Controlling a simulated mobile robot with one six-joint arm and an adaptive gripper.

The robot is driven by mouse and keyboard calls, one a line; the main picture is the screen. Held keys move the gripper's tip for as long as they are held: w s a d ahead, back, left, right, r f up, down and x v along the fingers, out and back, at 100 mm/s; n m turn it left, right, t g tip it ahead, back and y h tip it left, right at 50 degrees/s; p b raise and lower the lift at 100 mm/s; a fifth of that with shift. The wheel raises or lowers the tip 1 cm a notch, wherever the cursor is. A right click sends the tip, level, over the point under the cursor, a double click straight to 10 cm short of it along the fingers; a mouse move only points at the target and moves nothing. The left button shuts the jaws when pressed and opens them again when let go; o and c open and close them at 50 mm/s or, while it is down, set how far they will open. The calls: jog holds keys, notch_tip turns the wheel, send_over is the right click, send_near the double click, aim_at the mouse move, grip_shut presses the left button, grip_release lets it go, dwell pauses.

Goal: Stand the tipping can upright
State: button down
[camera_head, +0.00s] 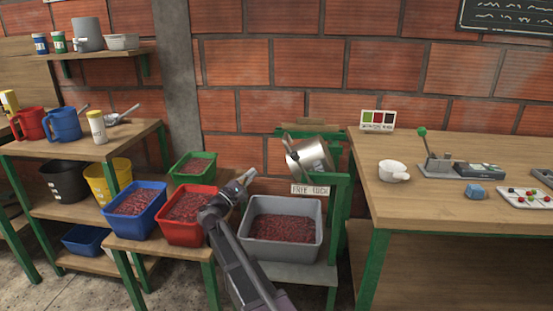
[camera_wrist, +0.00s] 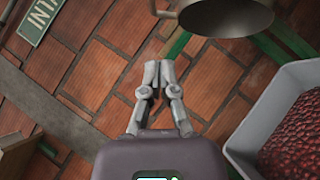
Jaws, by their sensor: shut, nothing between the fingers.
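The tipping can (camera_head: 308,157) is a shiny metal can on the green stand (camera_head: 342,215), above the grey crate. In the wrist view the can (camera_wrist: 228,14) shows at the top, cut off by the frame edge. My gripper (camera_head: 248,175) is left of the can and a little lower, apart from it. In the wrist view my gripper (camera_wrist: 158,67) is shut, its fingertips together with nothing between them.
A grey crate (camera_head: 250,210) of red berries stands below the can; red (camera_head: 160,232), blue (camera_head: 108,208) and green (camera_head: 212,160) crates are to the left. A wooden table (camera_head: 440,215) stands close on the right. The brick wall (camera_head: 235,155) is behind.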

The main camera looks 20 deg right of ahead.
jog(key=shift+w+a+t, duration=0.2)
jog(key=shift+a+t, duration=0.1)
jog(key=shift+a, duration=0.15)
jog(key=s+r+p+x, duration=0.1)
jog(key=s+p+x, duration=0.1)
jog(key=p+x, duration=0.5)
jog(key=shift+s+x, duration=0.3)
jog(key=shift+x, duration=2.8)
jog(key=shift+d, duration=0.15)
